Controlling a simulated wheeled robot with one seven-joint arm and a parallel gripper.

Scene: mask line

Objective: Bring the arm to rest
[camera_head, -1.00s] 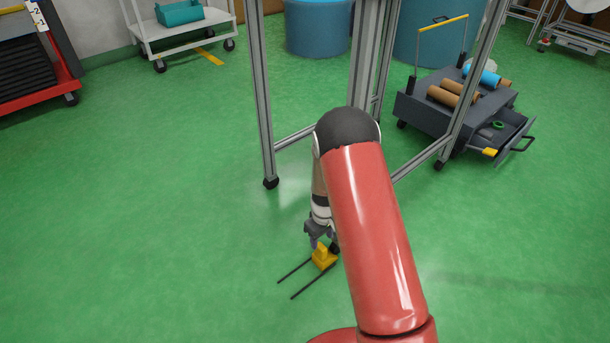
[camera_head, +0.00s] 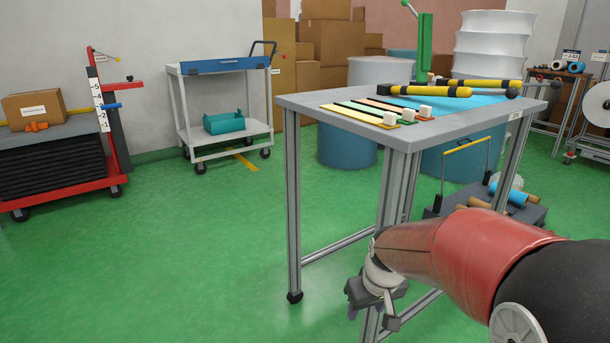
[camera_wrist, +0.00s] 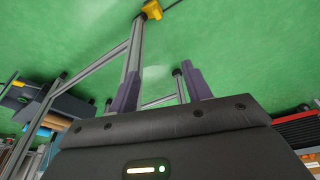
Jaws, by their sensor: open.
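My gripper (camera_head: 372,315) hangs at the end of my red arm in the head view, low in front of the table's legs, pointing downward. In the wrist view its two purple-grey fingers (camera_wrist: 160,88) stand wide apart with nothing between them. A small yellow piece (camera_wrist: 152,9) lies on the green floor at the top of the wrist view, apart from the fingers. My arm is bent and comes in from the lower right of the head view.
A grey table (camera_head: 350,121) with metal legs stands close behind my gripper, bearing colored strips, white cubes and yellow-black bars. A dark cart (camera_head: 535,213) with rolls is partly hidden behind my arm. A white cart (camera_head: 205,137) stands further back.

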